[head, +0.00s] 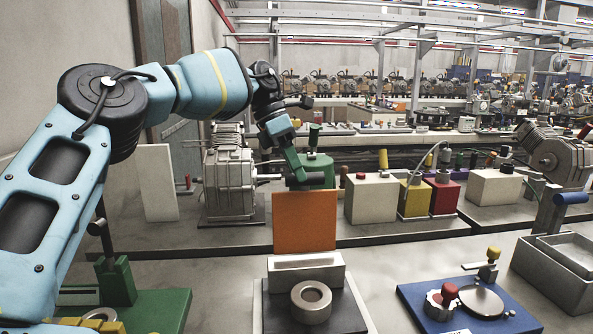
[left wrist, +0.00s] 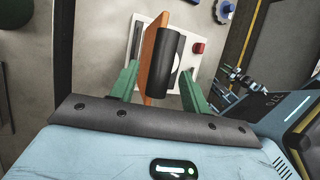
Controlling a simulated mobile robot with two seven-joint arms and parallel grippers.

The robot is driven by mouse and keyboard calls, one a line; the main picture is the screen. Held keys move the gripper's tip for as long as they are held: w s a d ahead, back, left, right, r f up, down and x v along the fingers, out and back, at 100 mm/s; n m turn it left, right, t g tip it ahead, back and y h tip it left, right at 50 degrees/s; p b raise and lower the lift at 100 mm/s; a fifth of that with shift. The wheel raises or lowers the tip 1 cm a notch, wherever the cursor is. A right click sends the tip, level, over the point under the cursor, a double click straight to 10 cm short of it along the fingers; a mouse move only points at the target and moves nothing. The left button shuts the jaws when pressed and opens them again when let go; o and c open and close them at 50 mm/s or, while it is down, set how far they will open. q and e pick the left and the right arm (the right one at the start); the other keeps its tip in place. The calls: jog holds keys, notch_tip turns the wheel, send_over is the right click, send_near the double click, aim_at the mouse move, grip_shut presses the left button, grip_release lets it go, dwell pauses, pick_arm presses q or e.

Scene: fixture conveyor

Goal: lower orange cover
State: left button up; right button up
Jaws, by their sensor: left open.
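The orange cover (head: 305,222) stands upright behind a light block on the front fixture. In the left wrist view the cover (left wrist: 154,50) is seen nearly edge-on, with a black cylindrical handle (left wrist: 162,52) along its side. My left gripper (head: 297,172) is at the cover's top edge, reaching down from the upper left. In the left wrist view its two green fingers (left wrist: 158,76) are open, one on each side of the cover and handle. A gap shows on both sides, so nothing is clamped. My right gripper is not in view.
The light block with a metal ring (head: 311,297) sits on a dark base before the cover. A blue fixture (head: 440,312) and grey bin (head: 556,275) stand to the right, a green fixture (head: 150,308) to the left. A motor (head: 230,180) and several boxes stand behind.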

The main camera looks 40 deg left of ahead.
pick_arm(q)
jog(key=shift+d+f, duration=0.1)
jog(key=shift+f, duration=0.15)
grip_shut()
dwell(0.4)
